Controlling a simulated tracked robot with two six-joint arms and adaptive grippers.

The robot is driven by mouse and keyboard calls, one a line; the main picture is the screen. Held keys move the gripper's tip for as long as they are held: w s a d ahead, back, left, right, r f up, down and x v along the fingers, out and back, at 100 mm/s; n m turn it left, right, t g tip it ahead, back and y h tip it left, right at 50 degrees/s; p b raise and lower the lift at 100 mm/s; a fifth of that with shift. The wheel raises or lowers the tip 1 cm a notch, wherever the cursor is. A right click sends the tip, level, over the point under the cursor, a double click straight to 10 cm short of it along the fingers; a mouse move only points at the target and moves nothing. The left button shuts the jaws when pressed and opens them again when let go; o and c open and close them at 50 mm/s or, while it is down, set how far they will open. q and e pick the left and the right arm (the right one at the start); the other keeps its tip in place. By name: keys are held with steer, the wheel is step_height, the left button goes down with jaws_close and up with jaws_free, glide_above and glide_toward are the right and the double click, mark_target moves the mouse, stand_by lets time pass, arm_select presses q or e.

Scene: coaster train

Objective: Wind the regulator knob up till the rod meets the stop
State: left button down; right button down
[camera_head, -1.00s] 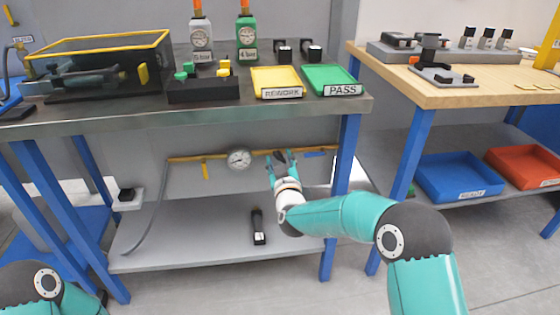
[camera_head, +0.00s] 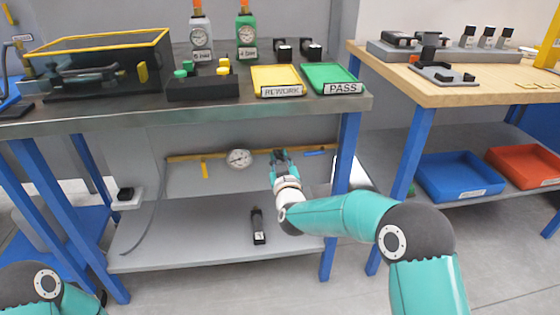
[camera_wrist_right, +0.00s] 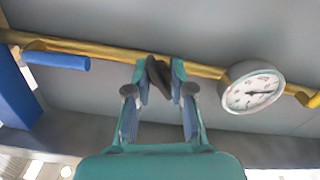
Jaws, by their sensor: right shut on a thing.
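A dark knob (camera_wrist_right: 158,76) sits under the yellow pipe beneath the steel bench. My right gripper (camera_wrist_right: 160,82) has its fingers on either side of the knob and is shut on it. In the head view my right gripper (camera_head: 279,155) reaches in under the bench, just right of the round white gauge (camera_head: 239,158). The gauge also shows in the right wrist view (camera_wrist_right: 251,88), where its needle is visible. I cannot make out the rod or the stop. My left gripper is out of view; only part of my left arm shows at bottom left.
The yellow pipe (camera_head: 185,158) runs across under the bench, with a blue handle (camera_wrist_right: 55,62) and a yellow handle (camera_head: 204,170) on it. A grey shelf (camera_head: 185,235) lies below and holds a small black item (camera_head: 258,228). Blue bench legs (camera_head: 344,195) stand to the right.

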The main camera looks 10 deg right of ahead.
steer(key=m+b, duration=0.4)
steer(key=shift+a+f, duration=0.1)
steer(key=shift+f, duration=0.2)
steer(key=shift+r+m+b, duration=0.1)
steer(key=shift+m+b, duration=1.5)
steer(key=shift+m, duration=0.5)
steer(key=c, duration=1)
jaws_free()
steer(key=shift+r, duration=0.1)
steer(key=shift+s+r, duration=0.1)
steer(key=shift+s, duration=0.15)
steer(key=s, duration=1.1)
steer(key=shift+s, duration=0.25)
